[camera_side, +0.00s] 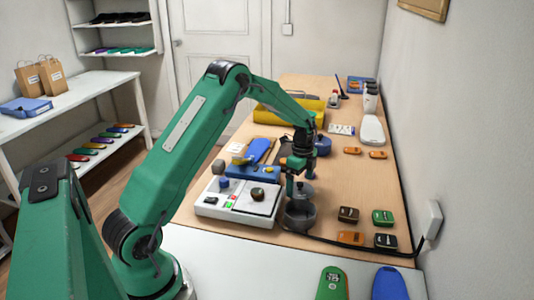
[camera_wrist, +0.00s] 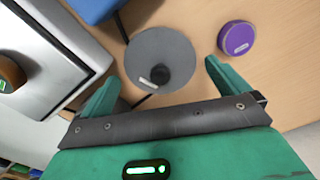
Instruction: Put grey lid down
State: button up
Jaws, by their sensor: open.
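The grey lid (camera_wrist: 174,48) is a round disc with a dark knob in the middle, seen from above in the wrist view. My gripper (camera_wrist: 160,82) is open, its two green fingers apart, with the lid's knob ahead of the gap between them. In the side view my gripper (camera_side: 298,186) points down just above and behind a grey pot (camera_side: 299,217). The lid (camera_side: 304,190) shows there as a small grey disc partly behind my fingers. I cannot tell whether it touches the table.
A white device (camera_side: 238,203) with a flat plate stands left of the pot. A purple round tin (camera_wrist: 237,38) lies right of the lid in the wrist view. The table's right middle has free room.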

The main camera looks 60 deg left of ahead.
aim_at(300, 184)
notch_tip(300, 184, up, 11)
dwell(0.5)
dwell(0.5)
jog(key=s+d+r+n+t, duration=0.3)
jog(key=s+d+r+n, duration=0.4)
jog(key=s+d+r, duration=0.5)
jog(key=s+d+n+t, duration=0.1)
jog(key=s+d+n, duration=0.1)
jog(key=s, duration=0.6)
jog(key=s+d+n+t, duration=0.1)
jog(key=s+d+n, duration=0.2)
jog(key=s, duration=0.5)
jog(key=shift+s+d+n+t, duration=0.25)
jog(key=shift+s+n+t, duration=0.1)
jog(key=shift+n, duration=0.45)
